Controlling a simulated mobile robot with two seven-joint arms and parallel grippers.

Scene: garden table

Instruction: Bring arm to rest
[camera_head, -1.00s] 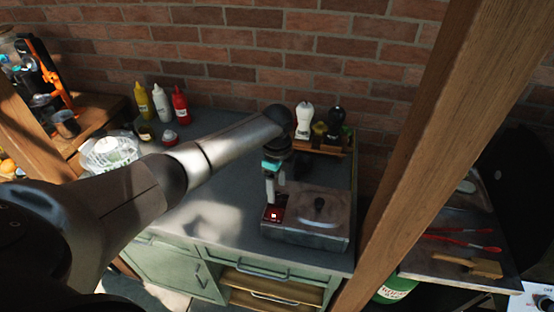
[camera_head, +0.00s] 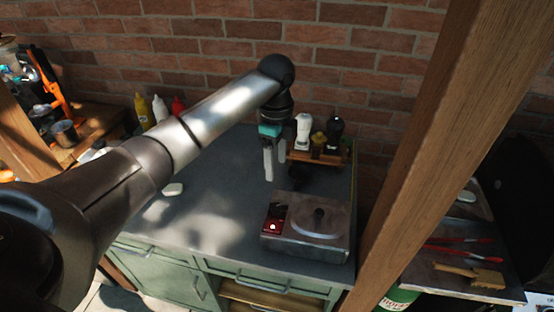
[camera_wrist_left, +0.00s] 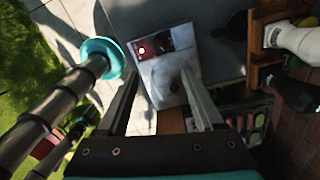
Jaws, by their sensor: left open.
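My left arm comes in from the left in the head view, raised across the grey countertop (camera_head: 215,165). My left gripper (camera_head: 268,178) points down above the counter, behind and left of the metal burner box (camera_head: 318,217). In the left wrist view its two fingers (camera_wrist_left: 160,103) are spread apart with nothing between them that they touch. The burner box (camera_wrist_left: 166,75) with its red lit panel lies beyond the fingertips. My right gripper is not in view.
A wooden rack (camera_head: 318,157) with a white shaker (camera_head: 303,130) and a black shaker (camera_head: 335,131) stands close to the gripper by the brick wall. A wooden post (camera_head: 430,140) rises at right. Bottles (camera_head: 159,107) stand at the left, partly behind my arm.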

